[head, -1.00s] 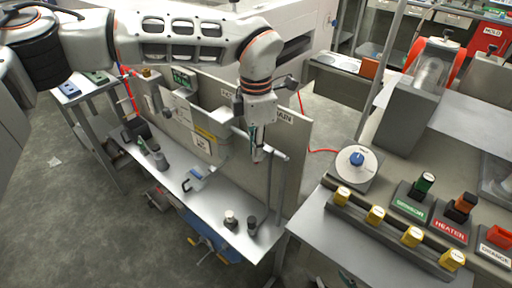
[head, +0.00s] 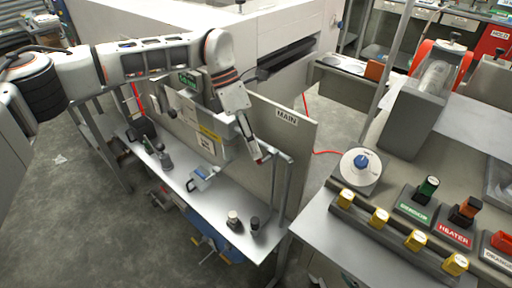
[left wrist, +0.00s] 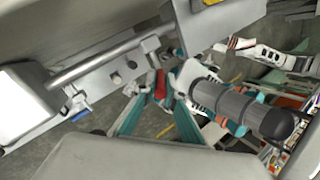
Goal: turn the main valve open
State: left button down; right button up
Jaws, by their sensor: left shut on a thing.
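The board marked MAIN (head: 287,117) stands upright behind the bench in the head view, with a grey pipe (head: 281,156) in front of it. My left gripper (head: 259,158) is at the near end of this pipe, its hand slanting down to the right. A small red part shows at its fingertips. In the left wrist view the teal fingers (left wrist: 160,98) close around a red piece (left wrist: 161,84), which looks like the main valve's handle. A grey pipe (left wrist: 100,62) runs to the left of it. The valve body is mostly hidden, so its angle is unclear.
A metal bench (head: 213,207) below holds a blue-and-white item (head: 202,178) and small dark knobs. At the right, a console (head: 330,225) carries a white dial with a blue knob (head: 361,162), yellow knobs and labelled switches. Floor at the left is clear.

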pick_arm(q)
jog(key=shift+w+a+f+g+h+b, duration=0.15)
jog(key=shift+w+a+g+h+b, duration=0.1)
jog(key=shift+g+h+b, duration=0.25)
jog(key=c, duration=2.1)
grip_release()
jog(key=v, duration=1.2)
jog(key=shift+a, duration=0.15)
